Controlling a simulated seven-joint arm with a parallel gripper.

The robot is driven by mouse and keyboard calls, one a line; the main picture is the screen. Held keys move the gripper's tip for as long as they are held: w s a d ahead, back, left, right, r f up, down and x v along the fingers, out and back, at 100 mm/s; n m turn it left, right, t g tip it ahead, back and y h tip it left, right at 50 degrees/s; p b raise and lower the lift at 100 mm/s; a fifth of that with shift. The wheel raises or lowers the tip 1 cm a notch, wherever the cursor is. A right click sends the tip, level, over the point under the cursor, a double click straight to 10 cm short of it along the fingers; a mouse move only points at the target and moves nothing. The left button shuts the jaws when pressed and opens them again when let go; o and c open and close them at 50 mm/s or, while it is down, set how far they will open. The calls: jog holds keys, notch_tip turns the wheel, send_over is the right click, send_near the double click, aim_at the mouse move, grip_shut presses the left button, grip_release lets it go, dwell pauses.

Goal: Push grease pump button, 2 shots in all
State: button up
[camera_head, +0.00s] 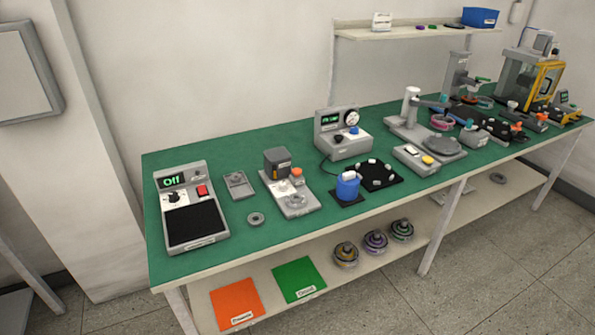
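No unit carries a label I can read as grease pump. A grey fixture (293,203) on the bench has a dark box (277,162) at its back and an orange-red button (297,172) on a grey post. To its right, a blue cylinder (347,189) with a white top (348,175) stands on a black base; it may be the grease pump, but I cannot tell for sure. Nothing touches either unit. My gripper is not in view.
The green bench top (240,237) also holds a scale-like unit (192,205) reading "Off", a small grey plate, a ring (256,219), and a dial box (342,133). More machines crowd the right. The lower shelf holds orange and green sheets and three hub motors (375,242).

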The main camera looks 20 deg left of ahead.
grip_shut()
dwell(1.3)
